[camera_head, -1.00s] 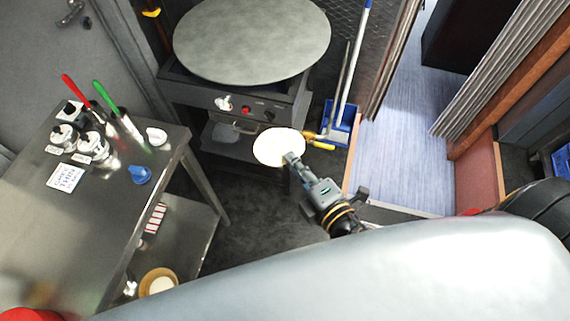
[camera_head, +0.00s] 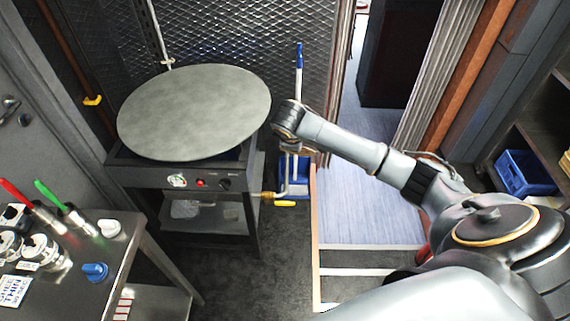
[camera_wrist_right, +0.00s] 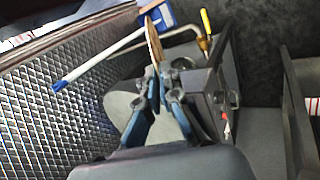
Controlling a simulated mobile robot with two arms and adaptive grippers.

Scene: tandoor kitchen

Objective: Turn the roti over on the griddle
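The round grey griddle (camera_head: 195,112) sits on a dark stove; its top is bare in the head view. Part of the griddle also shows behind my right gripper in the wrist view. My right arm reaches in from the right, and its wrist is just right of the griddle. In the wrist view my right gripper (camera_wrist_right: 157,72) is shut on the roti (camera_wrist_right: 154,42), a thin tan disc seen almost edge-on. The roti and the right fingers are hidden in the head view. My left gripper is not in view.
The stove front has knobs and a red button (camera_head: 201,183). A yellow gas valve handle (camera_head: 285,204) and a blue dustpan (camera_head: 291,178) with broom are at its right. A steel table (camera_head: 90,255) with canisters stands front left. Mesh wall (camera_head: 235,40) is behind.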

